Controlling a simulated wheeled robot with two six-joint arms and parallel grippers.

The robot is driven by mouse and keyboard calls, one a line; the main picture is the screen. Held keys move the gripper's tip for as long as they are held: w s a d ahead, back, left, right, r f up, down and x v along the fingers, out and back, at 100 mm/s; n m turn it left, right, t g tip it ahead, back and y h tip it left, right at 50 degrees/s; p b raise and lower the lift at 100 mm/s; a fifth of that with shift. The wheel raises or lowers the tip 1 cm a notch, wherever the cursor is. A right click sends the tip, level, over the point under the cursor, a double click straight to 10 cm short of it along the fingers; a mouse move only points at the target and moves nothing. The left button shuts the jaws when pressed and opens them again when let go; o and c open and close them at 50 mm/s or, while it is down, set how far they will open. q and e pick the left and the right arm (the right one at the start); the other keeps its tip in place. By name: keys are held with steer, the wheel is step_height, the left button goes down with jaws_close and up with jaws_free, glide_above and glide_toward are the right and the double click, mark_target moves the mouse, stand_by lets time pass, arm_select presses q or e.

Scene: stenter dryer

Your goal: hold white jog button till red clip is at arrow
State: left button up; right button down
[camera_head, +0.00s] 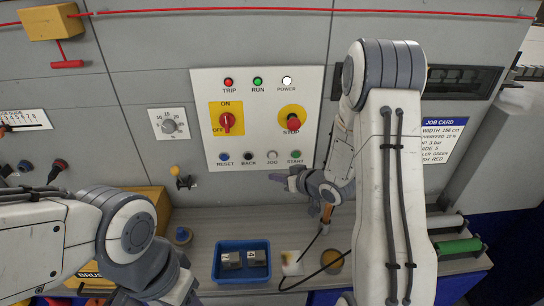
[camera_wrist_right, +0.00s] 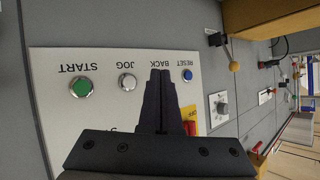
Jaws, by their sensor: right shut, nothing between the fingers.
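The white jog button (camera_head: 272,155) is in the bottom row of the white control panel, between the black BACK button (camera_head: 248,156) and the green START button (camera_head: 295,155). The jog button also shows uncovered in the right wrist view (camera_wrist_right: 127,82). My right gripper (camera_head: 278,178) is shut and empty, just below the panel's lower edge in the head view. In the right wrist view its fingertips (camera_wrist_right: 163,73) overlap the BACK button's place, beside the jog button. I cannot make out the red clip or the arrow for certain. My left gripper (camera_head: 175,287) is low at the left, its fingertips not visible.
The red STOP knob (camera_head: 292,123) and red ON/OFF switch (camera_head: 227,122) sit above the button row. A yellow-knobbed lever (camera_head: 176,172) juts out left of the panel. Below, a blue tray (camera_head: 225,273) with grey blocks stands on the shelf.

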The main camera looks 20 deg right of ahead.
mark_target(272, 156)
steer(key=w+d+p, duration=0.1)
steer(key=w+d, duration=0.1)
steer(key=w, duration=0.4)
steer(key=shift+w, duration=0.3)
stand_by(1.8)
steer(key=shift+w+p, duration=0.35)
steer(key=shift+w, duration=0.05)
